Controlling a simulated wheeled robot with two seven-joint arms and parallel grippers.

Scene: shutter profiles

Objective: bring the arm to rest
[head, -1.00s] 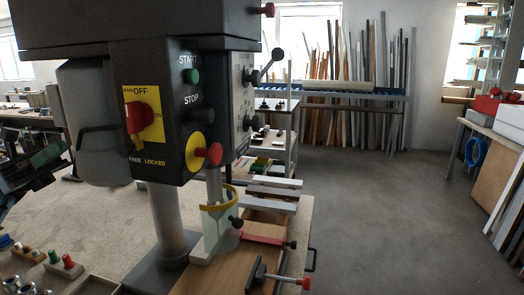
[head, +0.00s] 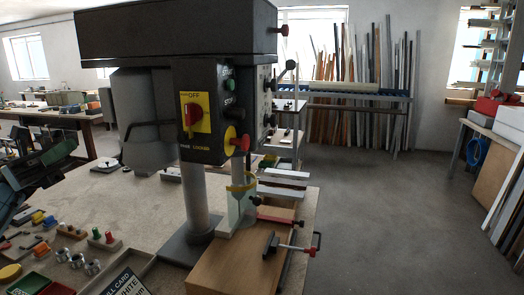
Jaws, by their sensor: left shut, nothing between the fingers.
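My left gripper (head: 58,158) shows only as a dark shape at the left edge of the head view, in poor light. It is shut and empty, and its fingers are hard to make out. It is left of the drill press (head: 208,110) and apart from it. My right gripper is not in view.
The drill press stands on a workbench (head: 140,200) with a wooden board (head: 225,268) and a red-handled clamp (head: 290,247) at its foot. Small parts and trays lie at the lower left. Long profiles (head: 375,85) lean on the back wall. The floor (head: 400,220) at right is clear.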

